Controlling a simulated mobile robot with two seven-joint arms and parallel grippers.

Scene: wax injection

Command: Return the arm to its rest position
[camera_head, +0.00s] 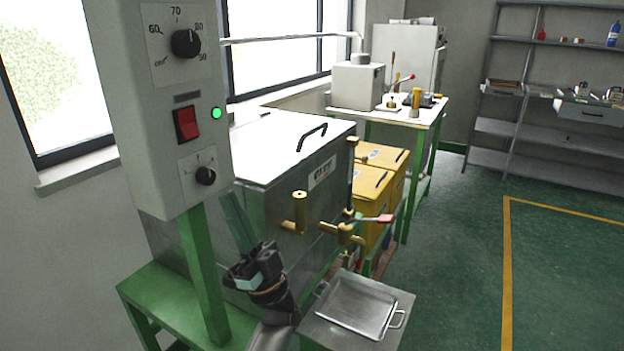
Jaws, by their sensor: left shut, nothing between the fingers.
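My left arm comes in from the bottom edge, left of the middle. Its black gripper (254,268) is shut and empty. In the picture it lies in front of the metal wax tank's front wall, to the right of the green post and below the control box. I cannot tell whether it touches the tank. My right gripper is not in view.
The control box (160,110) has dials, a red switch and a lit green lamp. The wax tank (290,190) has brass valves, one with a red handle. A metal tray (356,304) sits on a stand right of the gripper. Yellow bins (370,195) stand behind. Floor at right is clear.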

